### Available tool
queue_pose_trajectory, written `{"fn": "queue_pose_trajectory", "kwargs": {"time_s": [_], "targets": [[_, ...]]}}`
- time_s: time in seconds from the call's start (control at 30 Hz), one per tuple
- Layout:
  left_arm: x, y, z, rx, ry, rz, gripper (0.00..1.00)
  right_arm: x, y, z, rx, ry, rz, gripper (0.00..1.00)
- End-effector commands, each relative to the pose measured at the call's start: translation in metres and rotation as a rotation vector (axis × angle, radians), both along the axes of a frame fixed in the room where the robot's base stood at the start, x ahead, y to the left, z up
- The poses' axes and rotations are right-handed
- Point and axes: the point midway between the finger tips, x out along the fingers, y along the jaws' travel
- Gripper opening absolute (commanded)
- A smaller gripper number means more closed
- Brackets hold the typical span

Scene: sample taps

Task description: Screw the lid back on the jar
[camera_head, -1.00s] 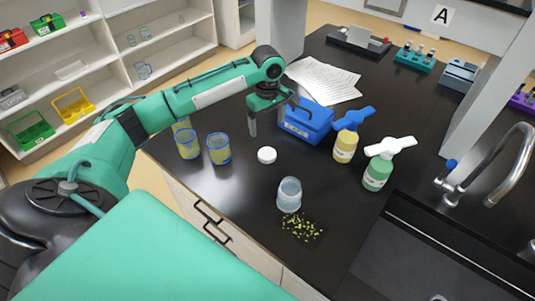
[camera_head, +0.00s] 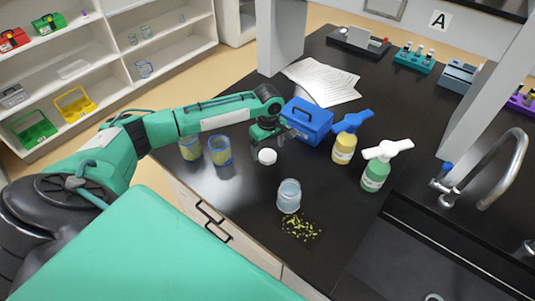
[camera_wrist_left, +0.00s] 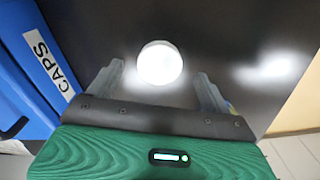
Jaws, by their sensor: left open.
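The round white lid (camera_head: 267,156) lies on the black bench, left of and behind the jar. The jar (camera_head: 289,196) is clear, stands upright and has no lid on it. My left gripper (camera_head: 266,143) is over the lid with its fingers pointing down. In the left wrist view the lid (camera_wrist_left: 160,63) shows bright white ahead of and between the two spread fingers of my left gripper (camera_wrist_left: 158,88), which is open and empty. Whether the fingers reach down to the lid's height is hard to tell. My right gripper is in neither view.
A blue box (camera_head: 308,121) marked CAPS in the wrist view stands close to the left gripper. Two beakers (camera_head: 220,151) are to its left. Yellow (camera_head: 344,149) and green (camera_head: 375,177) bottles stand right. Yellow bits (camera_head: 301,227) lie before the jar. A sink (camera_head: 425,265) is at right.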

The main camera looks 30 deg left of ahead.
Motion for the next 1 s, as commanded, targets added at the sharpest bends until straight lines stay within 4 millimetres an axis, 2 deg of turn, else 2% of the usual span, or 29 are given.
{"fn": "queue_pose_trajectory", "kwargs": {"time_s": [0.07, 0.23, 0.6, 0.83, 1.0], "targets": [[-0.001, -0.001, -0.008, 0.001, 0.003, 0.000, 0.82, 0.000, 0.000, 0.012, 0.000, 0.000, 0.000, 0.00], [-0.001, -0.001, -0.028, 0.002, -0.001, 0.001, 0.82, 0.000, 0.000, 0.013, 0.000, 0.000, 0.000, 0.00], [-0.001, -0.001, -0.031, 0.002, -0.001, 0.000, 0.82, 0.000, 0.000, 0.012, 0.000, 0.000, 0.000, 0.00], [-0.001, -0.001, -0.030, 0.001, 0.000, 0.000, 0.37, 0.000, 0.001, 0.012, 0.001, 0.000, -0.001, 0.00], [-0.001, -0.001, -0.030, 0.001, 0.000, 0.000, 0.35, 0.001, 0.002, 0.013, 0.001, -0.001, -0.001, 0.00]]}}
